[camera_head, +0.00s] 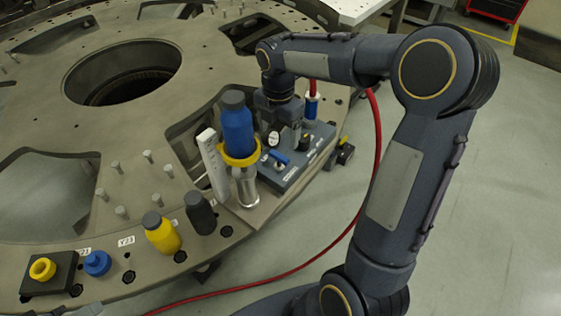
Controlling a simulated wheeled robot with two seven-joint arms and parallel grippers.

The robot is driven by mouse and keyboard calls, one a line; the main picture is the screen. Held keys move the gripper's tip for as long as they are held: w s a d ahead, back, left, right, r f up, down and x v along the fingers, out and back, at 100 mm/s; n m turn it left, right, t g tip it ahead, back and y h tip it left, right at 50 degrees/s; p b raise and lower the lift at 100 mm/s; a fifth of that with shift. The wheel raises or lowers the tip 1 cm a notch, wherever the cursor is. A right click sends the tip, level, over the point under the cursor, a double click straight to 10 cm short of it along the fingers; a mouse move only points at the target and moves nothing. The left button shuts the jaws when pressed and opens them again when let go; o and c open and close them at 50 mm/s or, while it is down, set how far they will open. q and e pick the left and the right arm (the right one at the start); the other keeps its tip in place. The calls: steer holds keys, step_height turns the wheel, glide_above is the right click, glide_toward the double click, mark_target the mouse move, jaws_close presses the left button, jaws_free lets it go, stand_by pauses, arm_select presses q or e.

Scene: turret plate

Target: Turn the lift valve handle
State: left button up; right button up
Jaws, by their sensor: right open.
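The blue lift valve handle (279,157) sits on a grey control block (308,165) at the edge of the turret plate. My right arm comes in from the right and bends over the block. My right gripper (281,125) points down above the block, open, behind and above the blue handle. It looks apart from the handle, but its fingertips are partly hidden by the gauge and small in the picture.
A round gauge (273,138) and black knob (304,142) are close by. A red hose (377,150) runs behind my arm. A yellow bottle (162,234) stands front left.

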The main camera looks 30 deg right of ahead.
mark_target(279, 155)
step_height(279, 155, down, 8)
steer(key=shift+w+d+p, duration=0.1)
steer(key=shift+p, duration=0.25)
steer(key=c, duration=1)
